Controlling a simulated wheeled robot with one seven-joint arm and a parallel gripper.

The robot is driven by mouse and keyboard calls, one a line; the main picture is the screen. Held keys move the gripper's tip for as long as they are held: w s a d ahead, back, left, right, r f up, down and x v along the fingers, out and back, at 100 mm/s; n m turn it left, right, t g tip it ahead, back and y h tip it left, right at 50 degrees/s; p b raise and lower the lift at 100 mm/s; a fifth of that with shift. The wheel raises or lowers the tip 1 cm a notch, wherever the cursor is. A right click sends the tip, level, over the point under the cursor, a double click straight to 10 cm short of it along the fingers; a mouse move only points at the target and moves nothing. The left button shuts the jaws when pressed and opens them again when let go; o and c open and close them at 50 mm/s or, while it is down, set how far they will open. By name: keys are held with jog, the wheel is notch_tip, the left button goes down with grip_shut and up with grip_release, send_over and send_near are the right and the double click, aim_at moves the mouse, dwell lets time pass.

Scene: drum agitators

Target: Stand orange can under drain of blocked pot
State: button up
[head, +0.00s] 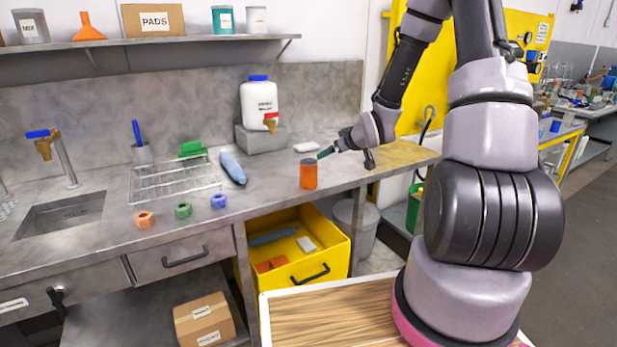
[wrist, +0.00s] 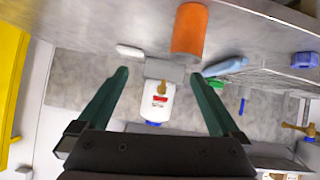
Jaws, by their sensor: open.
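The orange can (head: 308,174) stands upright on the steel counter near its front edge. In the wrist view the can (wrist: 188,28) is at the top, beyond my fingertips and not between them. A white pot (head: 259,103) with a blue lid and a brass tap (head: 270,120) stands on a grey block behind the can. The pot also shows upside down in the wrist view (wrist: 155,107); its label is too small to read. My gripper (head: 326,153) is open and empty, just right of the can's top; the wrist view shows its two green fingers (wrist: 158,73) spread apart.
A blue cloth-like object (head: 233,168) and a wire rack (head: 175,180) lie left of the can. Coloured rings (head: 183,210) lie along the front. A white block (head: 306,147) lies behind the can. A yellow open bin (head: 330,250) is below the counter.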

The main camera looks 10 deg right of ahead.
aim_at(313, 174)
jog(key=a+f+t+y, duration=0.1)
jog(key=f, duration=0.2)
jog(key=a+f+t+y, duration=0.1)
jog(key=f, duration=0.2)
jog(key=a+f+t+y, duration=0.1)
jog(key=a+f, duration=0.1)
jog(key=shift+w+f+t, duration=0.2)
jog(key=shift+f+t, duration=0.2)
jog(key=shift+s+a+f+m+t, duration=0.2)
jog(key=shift+m+t, duration=0.1)
jog(key=shift+t, duration=0.2)
jog(key=shift+s+f+m+t, duration=0.1)
jog(key=shift+s+m+t, duration=0.2)
jog(key=shift+t, duration=0.4)
jog(key=x, duration=1)
jog(key=shift+w+d+r, duration=0.1)
jog(key=shift+w+r, duration=0.15)
jog(key=shift+w, duration=0.25)
jog(key=c, duration=1.4)
notch_tip(313, 174, up, 9)
jog(key=s+d+f+m+t+h, duration=0.1)
jog(key=s+d+f+m+h, duration=0.1)
jog(key=s+d+h, duration=0.4)
jog(key=s+d+m, duration=0.1)
jog(key=s+d, duration=0.3)
jog(key=s, duration=0.3)
jog(key=shift+m, duration=0.3)
